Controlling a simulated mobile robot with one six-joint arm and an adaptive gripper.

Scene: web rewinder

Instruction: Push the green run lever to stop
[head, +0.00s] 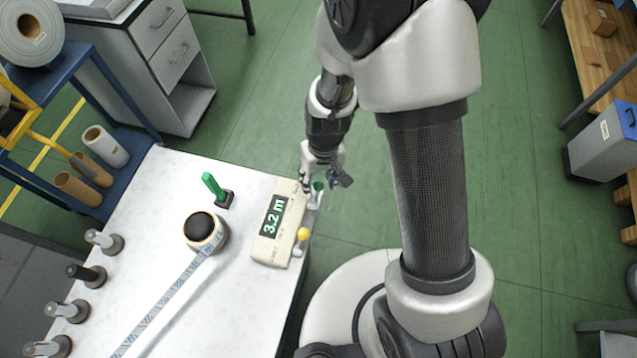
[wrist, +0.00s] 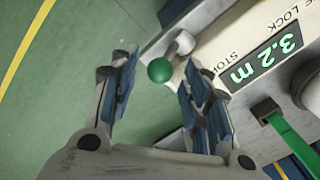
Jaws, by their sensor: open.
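A green ball knob (head: 318,185) stands at the far right edge of the cream counter box (head: 286,225), partly hidden by my gripper. My gripper (head: 331,178) is at that corner and open. In the wrist view the green ball (wrist: 159,70) appears between the tips of my open gripper (wrist: 156,76); I cannot tell if either finger touches it. A white stub (wrist: 183,42) is near the ball. The word STOP is printed on the box beside the lever. The box display (wrist: 265,57) reads 3.2 m.
A green upright lever (head: 212,185) stands on the white table (head: 160,200), left of the box. A yellow knob (head: 303,234) is on the box's near right side. A tape roll (head: 205,230) and several spindles are on the table.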

